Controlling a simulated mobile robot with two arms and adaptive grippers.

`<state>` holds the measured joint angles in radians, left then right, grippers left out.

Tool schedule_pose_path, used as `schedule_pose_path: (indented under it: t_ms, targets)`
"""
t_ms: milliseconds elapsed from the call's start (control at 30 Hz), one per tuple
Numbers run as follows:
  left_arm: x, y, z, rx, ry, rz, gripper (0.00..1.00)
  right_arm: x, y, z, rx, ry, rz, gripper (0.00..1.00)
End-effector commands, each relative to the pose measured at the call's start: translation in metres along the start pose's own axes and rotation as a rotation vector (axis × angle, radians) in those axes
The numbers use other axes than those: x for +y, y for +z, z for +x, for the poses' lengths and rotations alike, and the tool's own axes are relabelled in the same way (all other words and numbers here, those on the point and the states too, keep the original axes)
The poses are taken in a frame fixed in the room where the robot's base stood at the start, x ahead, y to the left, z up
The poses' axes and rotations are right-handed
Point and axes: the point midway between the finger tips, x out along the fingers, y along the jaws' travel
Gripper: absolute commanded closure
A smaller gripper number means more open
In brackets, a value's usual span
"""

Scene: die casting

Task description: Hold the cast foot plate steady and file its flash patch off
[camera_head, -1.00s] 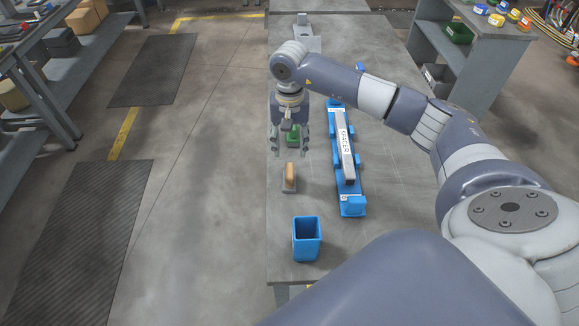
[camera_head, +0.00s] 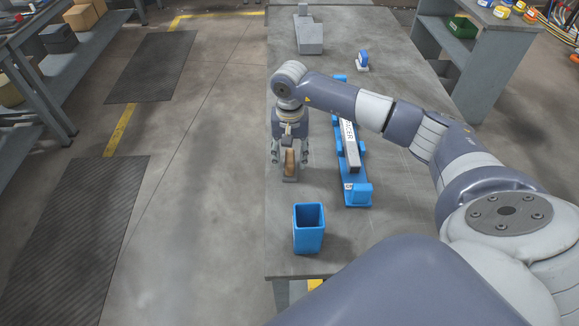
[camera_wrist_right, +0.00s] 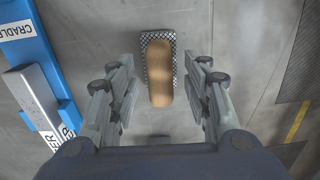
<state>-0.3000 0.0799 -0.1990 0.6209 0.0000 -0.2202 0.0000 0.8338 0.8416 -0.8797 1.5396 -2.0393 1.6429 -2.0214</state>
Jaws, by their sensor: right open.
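A hand file with a tan wooden handle (camera_wrist_right: 160,75) and a dark cross-hatched base (camera_wrist_right: 153,49) lies on the grey table. It also shows in the head view (camera_head: 290,165). My right gripper (camera_head: 283,155) is open around the handle in the head view; in the wrist view its fingers (camera_wrist_right: 160,88) stand on both sides, apart from it. A grey bar labelled SPACER (camera_head: 350,150) lies in a blue cradle (camera_head: 361,190) to the right. A grey cast piece (camera_head: 310,40) stands at the table's far end; I cannot tell whether it is the foot plate. No flash patch is discernible. My left gripper is not in view.
An open blue bin (camera_head: 308,242) stands near the table's front left. A small blue upright piece (camera_head: 362,60) stands at the back right. Shelving (camera_head: 480,50) is beyond the table's right edge. Bare table (camera_head: 390,60) lies at the far right.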

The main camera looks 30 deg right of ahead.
Motion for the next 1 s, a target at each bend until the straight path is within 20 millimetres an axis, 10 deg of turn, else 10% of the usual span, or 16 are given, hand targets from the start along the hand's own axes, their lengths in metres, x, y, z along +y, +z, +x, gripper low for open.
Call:
schedule_pose_path:
  t_ms: [100,333,1000]
  targets:
    - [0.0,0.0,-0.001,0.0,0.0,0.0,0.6,0.0,0.0,-0.001,0.0,0.0,0.0,0.55]
    - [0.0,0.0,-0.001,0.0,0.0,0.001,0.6,0.0,0.0,-0.001,0.0,0.0,0.0,1.0]
    - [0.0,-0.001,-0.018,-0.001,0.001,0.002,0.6,-0.001,0.0,-0.037,0.002,-0.002,0.0,1.0]
